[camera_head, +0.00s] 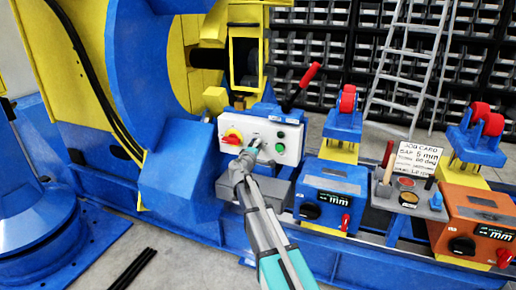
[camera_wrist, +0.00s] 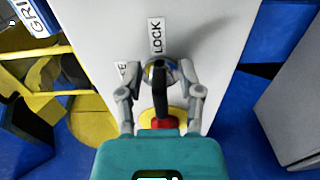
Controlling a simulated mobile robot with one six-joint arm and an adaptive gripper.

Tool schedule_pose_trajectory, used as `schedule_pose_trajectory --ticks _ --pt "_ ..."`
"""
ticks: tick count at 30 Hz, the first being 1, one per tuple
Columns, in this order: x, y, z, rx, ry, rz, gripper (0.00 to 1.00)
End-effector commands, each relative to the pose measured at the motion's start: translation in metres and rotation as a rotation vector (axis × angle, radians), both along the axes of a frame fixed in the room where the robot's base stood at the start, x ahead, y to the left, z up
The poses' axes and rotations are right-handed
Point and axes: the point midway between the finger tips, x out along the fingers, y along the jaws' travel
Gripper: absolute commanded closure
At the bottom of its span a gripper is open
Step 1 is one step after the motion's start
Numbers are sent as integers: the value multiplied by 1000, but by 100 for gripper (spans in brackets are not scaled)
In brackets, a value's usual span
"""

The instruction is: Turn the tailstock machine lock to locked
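The white control panel (camera_head: 262,136) stands upright on the blue machine. In the wrist view, a label reading LOCK (camera_wrist: 156,36) is on the panel (camera_wrist: 105,30). Just below it is a small round switch (camera_wrist: 158,68) with a dark bar (camera_wrist: 160,95) that appears upright in the picture. My gripper (camera_head: 252,150) is at the panel. In the wrist view, the fingers of my gripper (camera_wrist: 166,72) stand on both sides of the switch. Whether they touch it is unclear. A second label is partly hidden by the left finger.
A red knob on yellow (camera_head: 232,136) sits left of my gripper; a green button (camera_head: 280,147) is to the right. A red-handled lever (camera_head: 303,82) rises behind the panel. Blue (camera_head: 332,190) and orange (camera_head: 474,222) units stand right, with a job card (camera_head: 415,160) between.

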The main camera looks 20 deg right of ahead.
Motion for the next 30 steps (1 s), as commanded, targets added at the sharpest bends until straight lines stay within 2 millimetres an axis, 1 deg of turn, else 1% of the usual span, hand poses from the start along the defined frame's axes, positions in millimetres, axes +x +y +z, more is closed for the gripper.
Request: schedule_pose_trajectory --ticks 11,16,23,30 --pt "-1 1 0 -2 0 1 47" --pt "-7 6 0 -2 0 2 47" --pt "-30 21 0 -2 1 2 47" --pt "-62 44 0 -1 1 2 47"
